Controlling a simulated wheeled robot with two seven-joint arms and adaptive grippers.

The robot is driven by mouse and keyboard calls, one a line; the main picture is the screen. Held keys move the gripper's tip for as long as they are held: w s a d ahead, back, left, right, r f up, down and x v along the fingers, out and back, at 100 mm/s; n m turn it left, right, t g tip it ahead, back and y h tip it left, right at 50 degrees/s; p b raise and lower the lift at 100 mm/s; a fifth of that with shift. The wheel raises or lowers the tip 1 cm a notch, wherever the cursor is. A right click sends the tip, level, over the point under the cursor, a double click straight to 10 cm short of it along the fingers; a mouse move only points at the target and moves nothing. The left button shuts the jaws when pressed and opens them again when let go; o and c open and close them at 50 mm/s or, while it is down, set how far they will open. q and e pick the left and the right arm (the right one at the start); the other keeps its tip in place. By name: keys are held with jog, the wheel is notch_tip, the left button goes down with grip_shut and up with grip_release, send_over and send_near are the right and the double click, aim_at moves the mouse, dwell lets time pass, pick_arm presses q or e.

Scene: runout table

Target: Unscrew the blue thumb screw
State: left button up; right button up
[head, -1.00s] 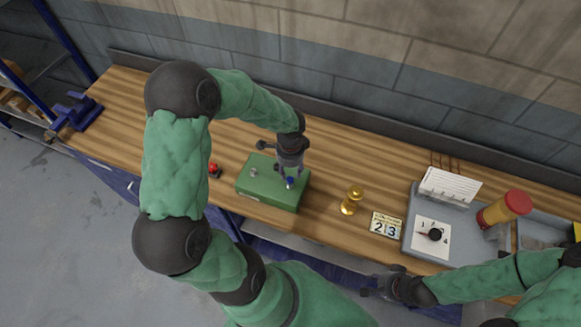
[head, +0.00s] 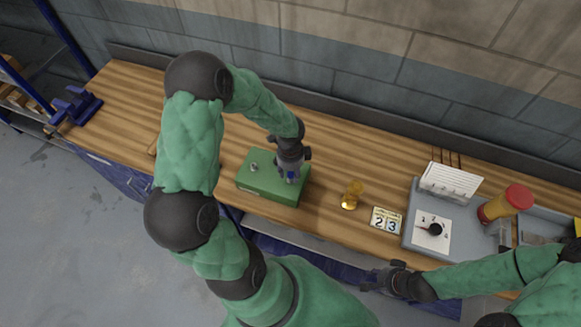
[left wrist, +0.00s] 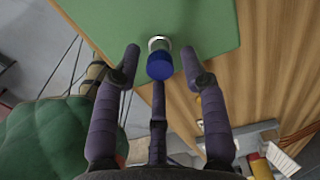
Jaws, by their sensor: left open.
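The blue thumb screw (left wrist: 159,66) stands on top of the green box (left wrist: 225,22), with a pale ring at its base. In the head view the blue screw (head: 291,174) shows as a small patch beside my left gripper (head: 290,179), above the right part of the green box (head: 262,190). In the left wrist view my left gripper (left wrist: 159,62) is open, its fingers spread around the screw with gaps on both sides. My right gripper (head: 376,284) is low at the table's front edge, away from the box; its fingers are too small to read.
A small silvery knob (head: 253,167) sits on the box's left part. A brass object (head: 352,194) and a date block (head: 385,221) stand to the right. A blue vise (head: 75,106) is far left.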

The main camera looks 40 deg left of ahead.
pick_arm(q)
jog(key=shift+m, duration=0.7)
jog(key=m+p, duration=0.5)
jog(key=m, duration=0.1)
jog(key=shift+r, duration=0.2)
jog(key=shift+f+m, duration=0.2)
jog(key=shift+m, duration=0.5)
grip_shut()
jog(key=shift+f+n+b, duration=0.25)
jog(key=shift+n+b, duration=0.45)
jog(key=shift+n, duration=0.4)
jog(key=shift+n+b, duration=0.5)
jog(key=shift+n, duration=0.5)
jog(key=shift+r, duration=0.2)
